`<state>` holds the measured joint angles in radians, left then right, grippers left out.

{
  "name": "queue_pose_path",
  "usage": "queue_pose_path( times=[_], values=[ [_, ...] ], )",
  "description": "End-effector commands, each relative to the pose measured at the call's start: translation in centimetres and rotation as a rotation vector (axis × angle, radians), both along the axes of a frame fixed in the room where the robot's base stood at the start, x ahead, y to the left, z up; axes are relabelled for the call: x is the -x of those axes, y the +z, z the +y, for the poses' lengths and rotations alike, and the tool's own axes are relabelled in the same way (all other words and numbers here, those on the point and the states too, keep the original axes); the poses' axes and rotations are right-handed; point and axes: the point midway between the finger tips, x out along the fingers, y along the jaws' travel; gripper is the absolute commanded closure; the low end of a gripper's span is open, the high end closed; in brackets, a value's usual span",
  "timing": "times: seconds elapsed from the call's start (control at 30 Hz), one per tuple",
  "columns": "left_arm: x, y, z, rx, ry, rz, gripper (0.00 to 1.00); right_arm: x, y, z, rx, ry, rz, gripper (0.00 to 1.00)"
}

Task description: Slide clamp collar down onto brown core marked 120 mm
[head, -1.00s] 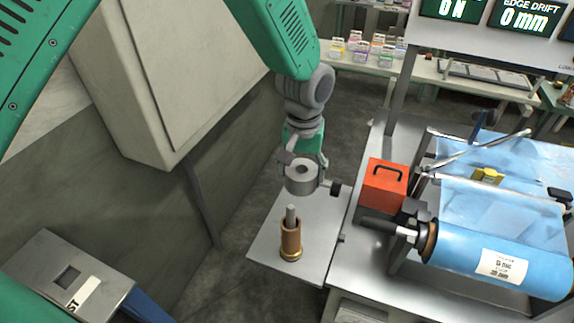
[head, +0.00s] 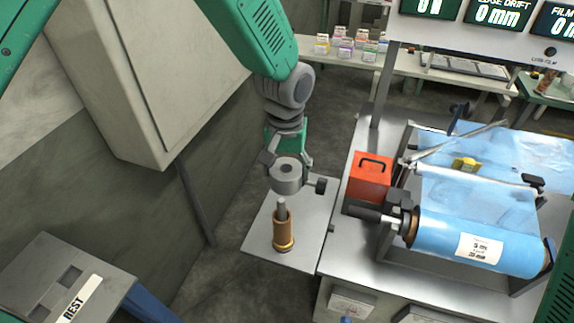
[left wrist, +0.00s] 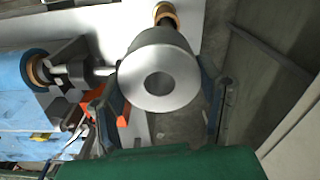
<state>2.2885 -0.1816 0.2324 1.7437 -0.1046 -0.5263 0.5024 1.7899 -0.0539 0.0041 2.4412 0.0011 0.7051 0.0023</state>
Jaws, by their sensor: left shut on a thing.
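The clamp collar (head: 287,182) is a grey metal ring with a centre hole and a dark knob on its right side. My left gripper (head: 287,165) is shut on it and holds it in the air. In the left wrist view the collar (left wrist: 158,80) sits between the two fingers (left wrist: 163,95). The brown core (head: 284,230) stands upright with a grey shaft out of its top and a brass ring at its base. The collar is above and slightly behind the shaft, apart from it. The core shows partly behind the collar in the left wrist view (left wrist: 166,12). No 120 mm mark is readable. My right gripper is not in view.
The core stands on a light metal plate (head: 262,232). Right of it are an orange-red box (head: 369,177) and a blue film roll (head: 470,243) on a steel bench. A grey cabinet wall rises on the left. A grey box marked REST (head: 65,275) is lower left.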

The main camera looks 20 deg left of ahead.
Motion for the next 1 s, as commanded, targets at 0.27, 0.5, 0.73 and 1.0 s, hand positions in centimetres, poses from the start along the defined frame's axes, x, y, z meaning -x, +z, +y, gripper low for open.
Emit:
queue_pose_path(
  times=[0.27, 0.5, 0.73, 1.0],
  values=[
    [0.0, -2.9, 0.5, 0.004, 0.001, 0.001, 0.9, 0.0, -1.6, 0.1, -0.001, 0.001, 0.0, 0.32],
    [0.0, -4.7, -0.1, -0.001, 0.0, -0.001, 0.9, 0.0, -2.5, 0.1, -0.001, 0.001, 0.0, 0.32],
    [0.0, -5.2, -0.2, -0.003, 0.0, -0.001, 0.9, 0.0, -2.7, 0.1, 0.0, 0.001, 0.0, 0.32],
    [0.0, -5.2, 0.3, 0.003, 0.002, 0.0, 0.9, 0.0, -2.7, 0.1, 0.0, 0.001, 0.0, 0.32]
  ],
)
